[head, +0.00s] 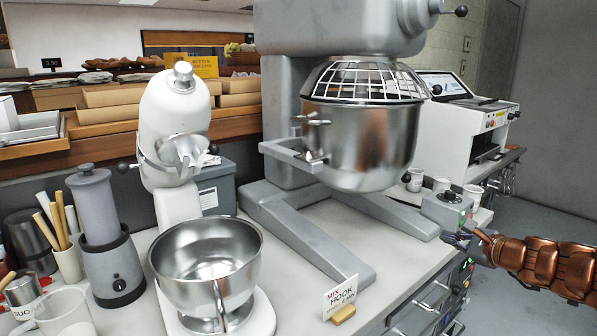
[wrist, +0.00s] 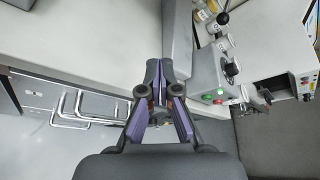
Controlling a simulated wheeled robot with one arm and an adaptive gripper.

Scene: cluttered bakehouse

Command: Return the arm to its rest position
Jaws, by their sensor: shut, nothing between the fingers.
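My gripper (head: 461,240) is at the right side of the head view, beside the counter's right front edge. My copper-coloured arm comes in from the right edge of that view. In the wrist view my gripper (wrist: 158,70) points at the counter edge, with its fingertips together and nothing between them. The grey control box (head: 447,208) with a green and a red button is just behind my gripper. It also shows in the wrist view (wrist: 212,85), to the right of the fingers.
A smaller mixer bowl (head: 205,262) is at the front left. Drawers with bar handles (wrist: 75,105) line the counter front. Several white cups (head: 441,185) stand behind the control box. Floor (head: 545,215) is open at right.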

